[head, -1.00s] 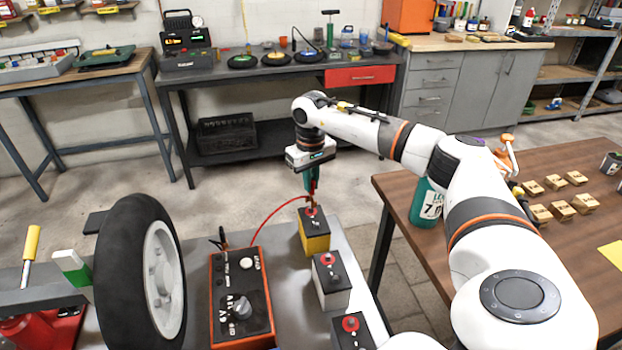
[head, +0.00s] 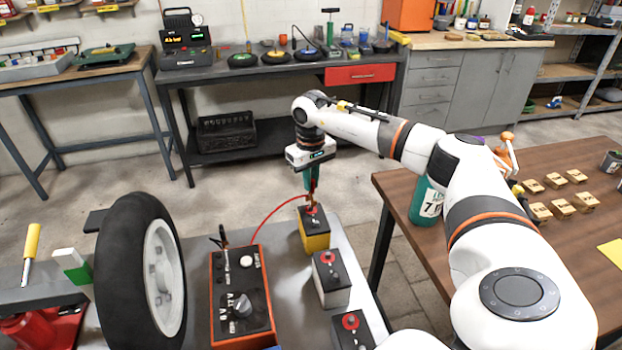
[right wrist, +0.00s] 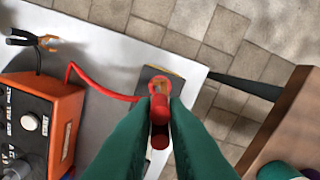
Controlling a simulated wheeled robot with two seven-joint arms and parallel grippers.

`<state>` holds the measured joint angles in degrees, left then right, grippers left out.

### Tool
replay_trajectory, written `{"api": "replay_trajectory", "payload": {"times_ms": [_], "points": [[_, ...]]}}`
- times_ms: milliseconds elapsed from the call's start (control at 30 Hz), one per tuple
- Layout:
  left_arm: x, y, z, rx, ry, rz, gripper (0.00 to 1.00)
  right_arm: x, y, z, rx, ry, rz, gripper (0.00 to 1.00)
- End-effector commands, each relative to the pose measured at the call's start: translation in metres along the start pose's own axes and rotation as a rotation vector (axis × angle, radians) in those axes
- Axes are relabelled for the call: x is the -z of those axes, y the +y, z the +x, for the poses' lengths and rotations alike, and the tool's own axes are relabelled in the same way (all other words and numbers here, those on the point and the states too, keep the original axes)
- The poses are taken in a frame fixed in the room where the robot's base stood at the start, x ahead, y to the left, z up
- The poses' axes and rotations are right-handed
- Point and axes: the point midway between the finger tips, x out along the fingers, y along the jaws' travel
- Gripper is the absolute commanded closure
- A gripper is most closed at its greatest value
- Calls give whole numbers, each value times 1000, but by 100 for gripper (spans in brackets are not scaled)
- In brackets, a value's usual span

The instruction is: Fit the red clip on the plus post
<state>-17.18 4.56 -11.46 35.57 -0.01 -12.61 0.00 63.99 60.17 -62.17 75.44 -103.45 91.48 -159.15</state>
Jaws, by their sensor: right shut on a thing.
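My right gripper (head: 311,187) points straight down and is shut on the red clip (right wrist: 159,118), which sits between its green fingers in the right wrist view. The clip's coppery jaws are low over the black top of the yellow-sided battery (head: 315,241), at its red-ringed post (head: 311,211). The jaws seem to be at or around the post, but I cannot tell if they grip it. The battery's dark top (right wrist: 150,73) is partly hidden by the clip in the right wrist view. A red cable (head: 274,215) runs from the clip to the orange charger (head: 242,298). My left gripper is not in view.
Two more batteries, a white-sided one (head: 331,280) and another (head: 352,330), stand nearer along the grey bench's right edge. A black clip (head: 222,237) is behind the charger. A tyre (head: 140,270) stands left. A wooden table (head: 560,160) with several small blocks is right.

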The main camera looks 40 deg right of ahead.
Motion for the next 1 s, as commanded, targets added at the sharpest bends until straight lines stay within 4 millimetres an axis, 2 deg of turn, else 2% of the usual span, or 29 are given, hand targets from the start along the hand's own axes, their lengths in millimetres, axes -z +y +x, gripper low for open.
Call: {"api": "replay_trajectory", "payload": {"times_ms": [467,1000], "points": [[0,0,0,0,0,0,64,0,0,1,0,0,0,100],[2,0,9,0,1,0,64,0,0,16,0,0,0,100]]}}
